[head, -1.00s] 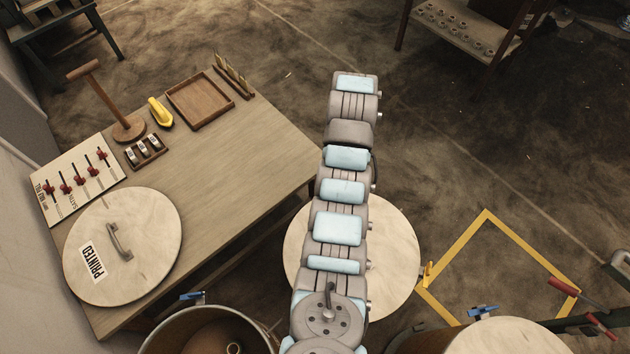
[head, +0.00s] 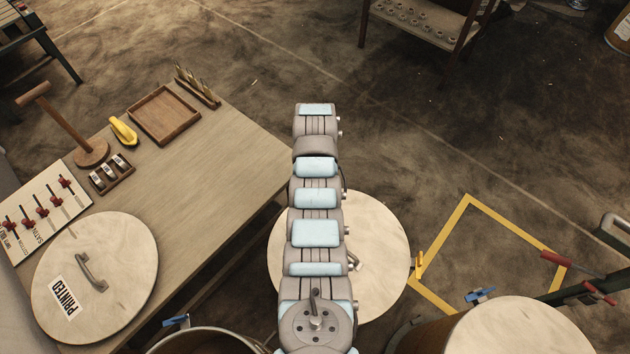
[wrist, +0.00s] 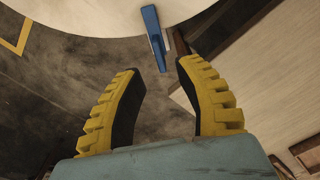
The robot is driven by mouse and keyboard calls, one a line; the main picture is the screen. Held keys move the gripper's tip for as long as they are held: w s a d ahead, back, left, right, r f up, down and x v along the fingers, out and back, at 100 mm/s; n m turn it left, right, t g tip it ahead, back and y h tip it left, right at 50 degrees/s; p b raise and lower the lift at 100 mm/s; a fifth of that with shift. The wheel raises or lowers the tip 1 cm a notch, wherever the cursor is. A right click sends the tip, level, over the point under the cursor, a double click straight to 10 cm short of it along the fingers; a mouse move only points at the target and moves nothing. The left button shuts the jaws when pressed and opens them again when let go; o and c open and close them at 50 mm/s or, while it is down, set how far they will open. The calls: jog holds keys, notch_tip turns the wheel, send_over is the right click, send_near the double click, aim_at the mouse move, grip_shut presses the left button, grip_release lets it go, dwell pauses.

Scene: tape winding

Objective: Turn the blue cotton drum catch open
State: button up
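In the wrist view a blue catch (wrist: 153,38) sits at the rim of a pale round drum lid (wrist: 95,12), its narrow end pointing down between my fingers. My gripper (wrist: 158,67) is open, with its yellow ridged fingers on either side of the catch's lower end. I see no clear contact. In the head view my arm reaches over a middle drum's pale lid (head: 385,245) and hides my gripper and this catch. Other blue catches show at the left drum (head: 176,321) and right drum (head: 480,295).
A wooden table (head: 225,165) at the left holds a tray (head: 165,143), a loose lid marked PRINTED (head: 95,250) and a lever board (head: 45,210). A yellow catch (head: 420,264) sits on the middle drum's right side. Yellow floor tape (head: 515,238) outlines a clear patch at right.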

jog(key=shift+f+b, duration=0.65)
jog(key=shift+f, duration=1.85)
jog(key=shift+c, duration=0.2)
grip_shut()
